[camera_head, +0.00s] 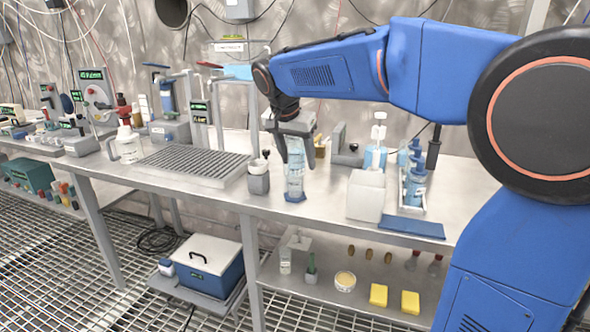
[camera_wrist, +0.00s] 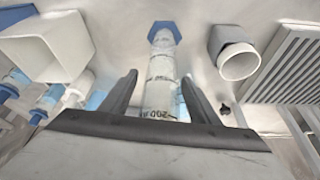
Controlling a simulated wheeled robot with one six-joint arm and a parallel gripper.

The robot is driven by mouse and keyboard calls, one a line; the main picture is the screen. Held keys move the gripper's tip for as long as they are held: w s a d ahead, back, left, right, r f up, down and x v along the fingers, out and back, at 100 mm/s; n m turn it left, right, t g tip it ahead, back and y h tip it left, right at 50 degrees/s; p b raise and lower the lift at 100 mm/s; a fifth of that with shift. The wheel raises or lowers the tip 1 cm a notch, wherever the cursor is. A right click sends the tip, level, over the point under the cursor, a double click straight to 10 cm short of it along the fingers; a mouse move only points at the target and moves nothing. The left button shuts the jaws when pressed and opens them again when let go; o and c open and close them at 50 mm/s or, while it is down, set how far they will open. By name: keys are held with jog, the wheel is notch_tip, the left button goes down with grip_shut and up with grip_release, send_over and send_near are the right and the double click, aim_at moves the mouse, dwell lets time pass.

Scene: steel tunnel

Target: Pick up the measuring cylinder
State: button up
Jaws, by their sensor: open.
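The measuring cylinder (camera_head: 295,172) stands upright on the steel bench, clear with markings and a blue foot. My gripper (camera_head: 295,150) is above it, pointing down, with its fingers around the cylinder's upper part. In the wrist view the cylinder (camera_wrist: 160,75) runs between the two open fingers of my gripper (camera_wrist: 158,90), with its blue foot at the top and a "200" mark near the palm. Gaps show on both sides between cylinder and fingers. Part of its upper end is hidden by my gripper.
A grey cup holder (camera_head: 258,180) stands close on the left and also shows in the wrist view (camera_wrist: 236,55). A white box (camera_head: 366,195) stands close on the right. A grooved rack (camera_head: 195,162) lies farther left, and a blue mat (camera_head: 412,227) lies at the front right.

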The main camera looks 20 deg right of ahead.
jog(key=c, duration=1.2)
